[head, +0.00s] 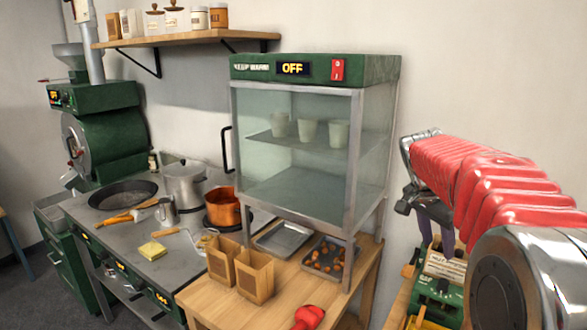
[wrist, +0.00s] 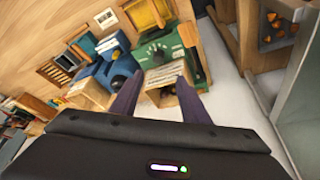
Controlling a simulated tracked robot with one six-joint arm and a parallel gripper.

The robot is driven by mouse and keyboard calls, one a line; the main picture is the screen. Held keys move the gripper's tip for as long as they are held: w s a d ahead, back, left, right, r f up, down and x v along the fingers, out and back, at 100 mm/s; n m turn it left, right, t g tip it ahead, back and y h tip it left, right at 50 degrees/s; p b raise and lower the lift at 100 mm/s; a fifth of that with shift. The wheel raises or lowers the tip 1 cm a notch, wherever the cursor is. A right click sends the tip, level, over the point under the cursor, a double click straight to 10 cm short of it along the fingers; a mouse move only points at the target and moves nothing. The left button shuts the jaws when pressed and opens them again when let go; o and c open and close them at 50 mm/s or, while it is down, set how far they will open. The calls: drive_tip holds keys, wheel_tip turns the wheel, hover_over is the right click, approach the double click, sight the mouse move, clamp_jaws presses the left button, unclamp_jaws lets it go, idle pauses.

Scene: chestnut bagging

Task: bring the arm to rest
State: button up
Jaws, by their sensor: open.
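My arm, in a red ribbed sleeve, reaches in from the right of the head view. My gripper (wrist: 155,85) has two purple fingers spread apart in the wrist view, with nothing seen between them but the scene beyond. In the head view the gripper (head: 444,238) hangs at the far end of the arm, partly hidden by it. It is to the right of the warming cabinet (head: 376,150), over a side table with a green device (head: 436,285). The gap between the fingers and the things below is hard to judge.
The cabinet stands on a wooden table (head: 200,292) with two paper bags (head: 255,275), a tray of chestnuts (head: 330,258), an empty tray (head: 283,238) and a red object (head: 308,317). A wooden box (wrist: 163,97) and blue machine (wrist: 112,75) lie beyond my fingers.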

drive_tip(key=s+a+f+n+y, duration=0.2)
drive_tip(key=s+a+f+n, duration=0.2)
drive_tip(key=a+f+n, duration=0.15)
drive_tip(key=s+a+n+t+y, duration=0.1)
drive_tip(key=s+a+n, duration=0.3)
drive_tip(key=s+a, duration=0.4)
drive_tip(key=s+a+n+t+y, duration=0.1)
drive_tip(key=s+a+n+t, duration=0.2)
drive_tip(key=s+a, duration=0.5)
drive_tip(key=shift+s+a+f+n, duration=0.2)
drive_tip(key=shift+s+n, duration=0.65)
drive_tip(key=shift+s, duration=1.7)
